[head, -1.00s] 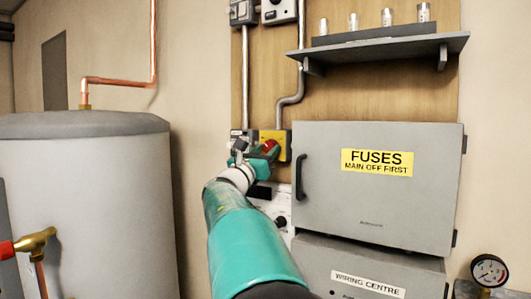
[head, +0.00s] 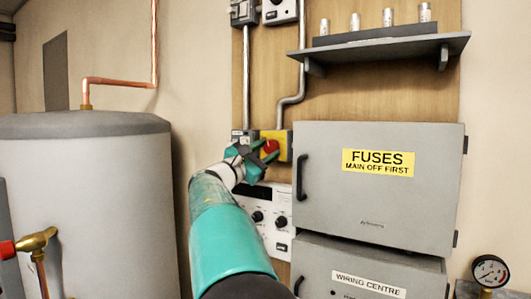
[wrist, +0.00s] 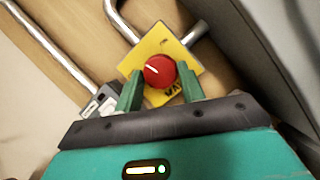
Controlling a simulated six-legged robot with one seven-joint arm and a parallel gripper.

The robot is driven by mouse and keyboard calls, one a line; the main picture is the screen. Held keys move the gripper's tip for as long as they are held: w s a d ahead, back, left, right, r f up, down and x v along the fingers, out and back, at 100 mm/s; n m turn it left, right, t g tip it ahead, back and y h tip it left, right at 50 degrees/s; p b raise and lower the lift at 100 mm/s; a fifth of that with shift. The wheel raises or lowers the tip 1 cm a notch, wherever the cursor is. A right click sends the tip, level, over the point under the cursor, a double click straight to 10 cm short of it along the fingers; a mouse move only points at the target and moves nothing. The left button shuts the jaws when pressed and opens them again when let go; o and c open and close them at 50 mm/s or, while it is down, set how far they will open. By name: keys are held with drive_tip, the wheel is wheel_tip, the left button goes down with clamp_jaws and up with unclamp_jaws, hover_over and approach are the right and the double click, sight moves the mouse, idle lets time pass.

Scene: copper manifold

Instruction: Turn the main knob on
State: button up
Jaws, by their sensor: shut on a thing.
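The main knob is a round red knob (head: 270,146) on a yellow plate (head: 287,141) on the wooden wall board. In the wrist view the red knob (wrist: 159,71) shows from the front, its white mark pointing to the upper left of the picture; the yellow plate (wrist: 148,50) looks tilted there and its lettering is partly hidden. My gripper (head: 262,150) is at the knob, reaching from the lower left. In the wrist view the green fingers of my gripper (wrist: 160,77) are on either side of the knob, shut on it.
Right of the knob is a grey fuse cabinet (head: 340,195) with a black handle. A white panel with dials (head: 262,238) is below. Conduit (head: 292,98) rises above the plate. A large grey tank (head: 85,200) stands left.

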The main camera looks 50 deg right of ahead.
drive_tip(key=m+g, duration=0.1)
drive_tip(key=m, duration=0.1)
drive_tip(key=m+y, duration=0.1)
drive_tip(key=m, duration=0.2)
drive_tip(key=m+g+y, duration=0.1)
drive_tip(key=m, duration=0.2)
drive_tip(key=shift+w+r+g, duration=0.2)
drive_tip(key=shift+r+g, duration=0.05)
drive_tip(key=shift+g, duration=0.05)
drive_tip(key=m+y, duration=0.2)
drive_tip(key=m, duration=0.3)
drive_tip(key=shift+r, duration=0.2)
drive_tip(key=o, duration=0.9)
drive_tip(key=shift+o, duration=0.3)
drive_tip(key=shift+a, duration=0.1)
drive_tip(key=v, duration=1.3)
drive_tip(key=shift+w+a+r, duration=0.2)
drive_tip(key=shift+a+r, duration=0.05)
